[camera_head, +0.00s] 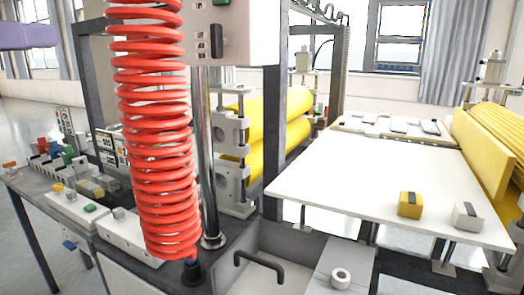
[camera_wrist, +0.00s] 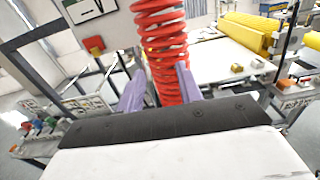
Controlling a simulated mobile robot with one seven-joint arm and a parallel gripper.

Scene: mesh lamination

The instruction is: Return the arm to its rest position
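My gripper (camera_wrist: 159,72) shows in the wrist view as two purple fingers standing apart. No held object shows between them. A red coiled hose (camera_wrist: 160,45) appears beyond the fingers, partly behind the right one; I cannot tell how far off it is. A purple part of my arm or gripper (camera_head: 28,36) enters the head view at the upper left, left of the hose and apart from it in the picture. Most of my arm is out of view there.
The red coiled hose (camera_head: 155,140) hangs in front of a metal post (camera_head: 207,150). A white table (camera_head: 370,175) at right bears a yellow block (camera_head: 410,205) and a white block (camera_head: 467,216). Yellow rollers (camera_head: 265,120) stand behind. A bench with small parts (camera_head: 70,185) is at left.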

